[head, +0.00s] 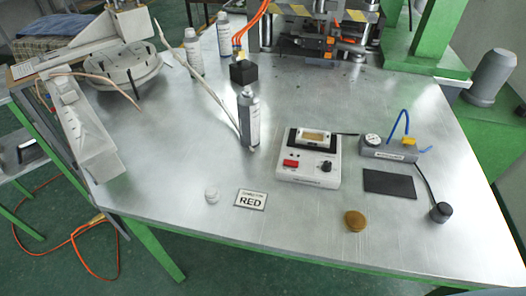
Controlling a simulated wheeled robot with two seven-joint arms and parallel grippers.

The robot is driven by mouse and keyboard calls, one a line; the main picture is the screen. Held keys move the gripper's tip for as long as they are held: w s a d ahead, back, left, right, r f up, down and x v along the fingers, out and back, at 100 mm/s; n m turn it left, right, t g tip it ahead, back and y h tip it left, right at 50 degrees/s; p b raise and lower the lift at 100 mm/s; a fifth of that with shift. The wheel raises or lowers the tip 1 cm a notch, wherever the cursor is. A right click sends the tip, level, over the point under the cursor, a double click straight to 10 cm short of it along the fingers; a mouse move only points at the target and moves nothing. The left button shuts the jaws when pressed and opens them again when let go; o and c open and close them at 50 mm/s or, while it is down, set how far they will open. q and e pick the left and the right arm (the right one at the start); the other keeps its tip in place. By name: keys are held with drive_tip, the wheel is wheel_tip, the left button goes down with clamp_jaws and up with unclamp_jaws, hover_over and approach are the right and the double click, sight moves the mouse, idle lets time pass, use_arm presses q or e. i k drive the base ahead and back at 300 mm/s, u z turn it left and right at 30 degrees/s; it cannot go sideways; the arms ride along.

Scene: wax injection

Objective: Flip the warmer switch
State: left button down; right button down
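The warmer (310,175) is a white box on the metal table, right of the middle in the head view. A red switch (291,163) is on the left of its sloped front, and a round black knob (326,166) is to the right of the switch. A dark plate with a tan, framed piece (314,137) is on its top. I cannot tell from the red rocker which way the switch is set. Neither of my grippers shows in this view, and nothing covers the switch.
A grey gauge block (389,152) with a blue hose and a dark mat (390,181) are to the right. A grey cylinder (249,120) stands behind left.

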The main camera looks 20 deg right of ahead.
sight(287, 162)
drive_tip(key=u, duration=1.4)
drive_tip(key=k, duration=0.85)
drive_tip(key=z, duration=1.2)
